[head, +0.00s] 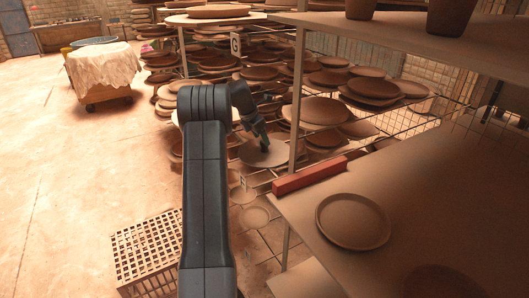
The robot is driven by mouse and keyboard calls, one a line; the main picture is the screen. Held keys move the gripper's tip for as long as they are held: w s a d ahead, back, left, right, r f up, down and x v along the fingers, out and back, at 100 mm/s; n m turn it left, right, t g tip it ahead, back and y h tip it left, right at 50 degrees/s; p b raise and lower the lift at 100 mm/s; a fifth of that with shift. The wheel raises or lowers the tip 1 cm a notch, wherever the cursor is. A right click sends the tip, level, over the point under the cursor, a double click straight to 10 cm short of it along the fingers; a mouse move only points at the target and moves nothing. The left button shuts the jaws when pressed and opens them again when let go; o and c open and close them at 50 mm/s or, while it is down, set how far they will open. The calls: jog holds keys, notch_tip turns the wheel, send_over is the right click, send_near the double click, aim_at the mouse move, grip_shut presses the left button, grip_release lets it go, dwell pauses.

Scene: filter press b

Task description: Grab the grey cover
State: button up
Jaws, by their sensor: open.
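A flat, round, pale grey disc (256,157), which looks like the grey cover, lies low on the rack among brown clay plates. My gripper (264,147) is over the disc, pointing down at its upper part. The jaws are open and look empty. They are small and dark here, so I cannot tell whether they touch the disc. My arm and gripper hide part of the disc's upper edge and the plates behind.
Racks of brown plates (318,110) stand close around my gripper, with a post on the right. A reddish bar (310,176) and a round plate (353,221) lie on the near shelf. A slatted crate (148,250) stands lower left.

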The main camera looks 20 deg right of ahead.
jog(key=x, duration=0.4)
jog(key=shift+d+f, duration=0.25)
jog(key=shift+f, duration=0.05)
jog(key=shift+r, duration=0.1)
jog(key=c, duration=1.2)
